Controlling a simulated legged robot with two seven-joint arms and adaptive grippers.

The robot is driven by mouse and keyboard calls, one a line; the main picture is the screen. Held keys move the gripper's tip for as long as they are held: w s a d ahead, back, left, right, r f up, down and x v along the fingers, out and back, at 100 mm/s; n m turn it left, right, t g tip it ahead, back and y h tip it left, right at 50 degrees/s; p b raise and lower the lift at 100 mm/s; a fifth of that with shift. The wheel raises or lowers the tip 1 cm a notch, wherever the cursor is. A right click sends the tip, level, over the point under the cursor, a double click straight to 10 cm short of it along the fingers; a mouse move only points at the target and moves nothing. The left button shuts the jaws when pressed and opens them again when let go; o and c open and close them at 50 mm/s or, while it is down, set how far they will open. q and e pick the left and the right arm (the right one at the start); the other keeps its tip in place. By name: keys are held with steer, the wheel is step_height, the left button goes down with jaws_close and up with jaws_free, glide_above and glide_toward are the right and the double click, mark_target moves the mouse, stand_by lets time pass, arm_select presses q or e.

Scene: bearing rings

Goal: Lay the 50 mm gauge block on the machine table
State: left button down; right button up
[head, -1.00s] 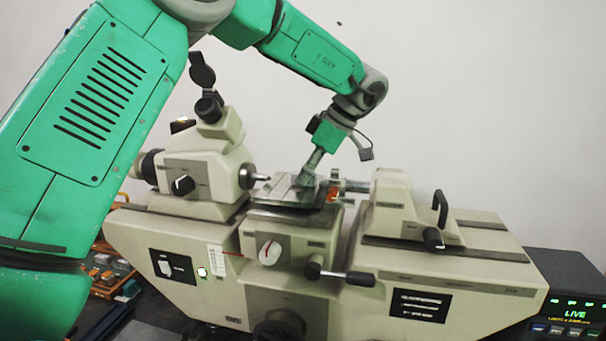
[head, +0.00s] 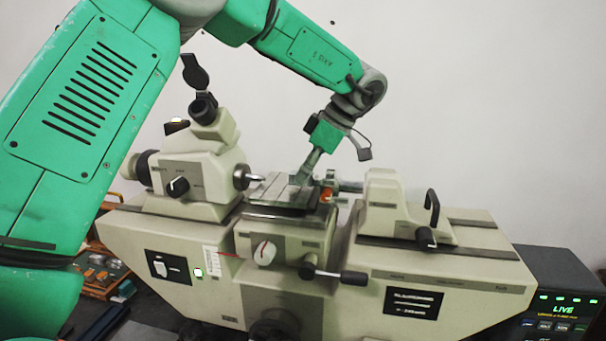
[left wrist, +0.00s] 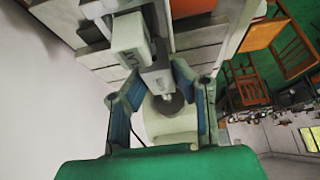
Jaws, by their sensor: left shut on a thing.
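My left gripper (head: 299,178) reaches down from above onto the machine table (head: 262,205), between the two heads of the measuring machine. In the left wrist view its two fingers (left wrist: 162,80) are closed on a pale grey block with dark marking, the gauge block (left wrist: 129,42). The block lies very close to the grooved table top (left wrist: 203,42); I cannot tell whether it touches. In the head view the block is hard to make out by the fingertips. My right gripper is not in view.
The left head's spindle (head: 252,178) points at the table from the left, and the tailstock (head: 390,207) stands to the right. A small orange part (head: 327,194) sits at the table's right edge. A display box (head: 562,308) stands at far right, an orange tray (head: 103,272) at lower left.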

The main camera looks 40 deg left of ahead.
arm_select(q)
steer(key=shift+w+a+f, duration=0.1)
steer(key=shift+w, duration=0.05)
steer(key=shift+f, duration=0.3)
stand_by(0.6)
steer(key=c, duration=1.3)
jaws_free()
steer(key=shift+o, duration=0.2)
step_height(320, 180, up, 6)
steer(key=p, duration=0.6)
steer(key=shift+p, duration=0.4)
steer(key=shift+r+p, duration=0.3)
steer(key=shift+r, duration=0.95)
